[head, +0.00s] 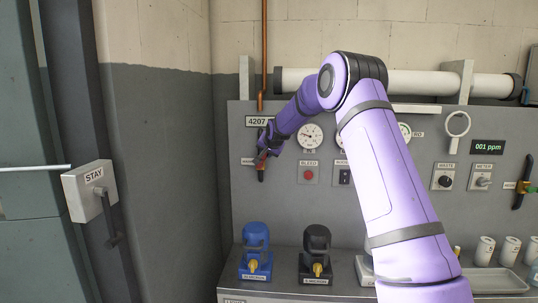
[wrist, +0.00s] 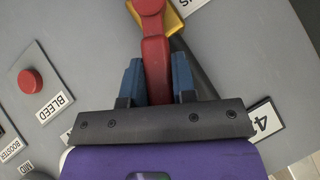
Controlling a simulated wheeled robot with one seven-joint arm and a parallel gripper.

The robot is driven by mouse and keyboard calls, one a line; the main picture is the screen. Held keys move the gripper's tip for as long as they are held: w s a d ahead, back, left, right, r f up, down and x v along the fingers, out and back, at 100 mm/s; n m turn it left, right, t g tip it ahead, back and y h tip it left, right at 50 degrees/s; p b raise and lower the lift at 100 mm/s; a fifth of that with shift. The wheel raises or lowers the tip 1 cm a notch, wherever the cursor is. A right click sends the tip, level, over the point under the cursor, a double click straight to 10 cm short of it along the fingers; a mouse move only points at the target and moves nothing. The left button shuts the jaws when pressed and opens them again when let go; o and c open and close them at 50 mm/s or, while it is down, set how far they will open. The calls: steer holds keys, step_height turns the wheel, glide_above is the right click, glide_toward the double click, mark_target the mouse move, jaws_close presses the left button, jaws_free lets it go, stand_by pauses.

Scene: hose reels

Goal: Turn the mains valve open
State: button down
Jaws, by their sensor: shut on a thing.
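The mains valve shows in the wrist view as a red lever handle (wrist: 152,50) on a yellow brass-coloured body (wrist: 174,20) at the top edge. My gripper (wrist: 156,78) has its two blue fingers on either side of the red handle and is shut on it. In the head view, my gripper (head: 265,146) is at the left of the grey panel, below the copper pipe. A small red part of the handle (head: 262,156) shows there. My gripper hides most of the valve, so the handle's angle is hard to tell in the head view.
The grey panel carries a red bleed button (head: 308,174), a gauge (head: 310,136) and a dark-handled valve (head: 525,183) at far right. A blue unit (head: 256,252) and a black unit (head: 317,252) stand on the ledge below. A STAY lever box (head: 90,190) is at left.

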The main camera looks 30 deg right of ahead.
steer(key=shift+w+a+r+n+g+h, duration=0.25)
steer(key=shift+w+a+n+g+h, duration=0.2)
steer(key=shift+a+n+g+h, duration=0.25)
steer(key=shift+w+a+n+g+h, duration=0.4)
steer(key=shift+a+g+h, duration=0.2)
steer(key=shift+h, duration=0.3)
steer(key=c, duration=0.9)
jaws_free()
steer(key=shift+v, duration=5.4)
steer(key=shift+a, duration=0.1)
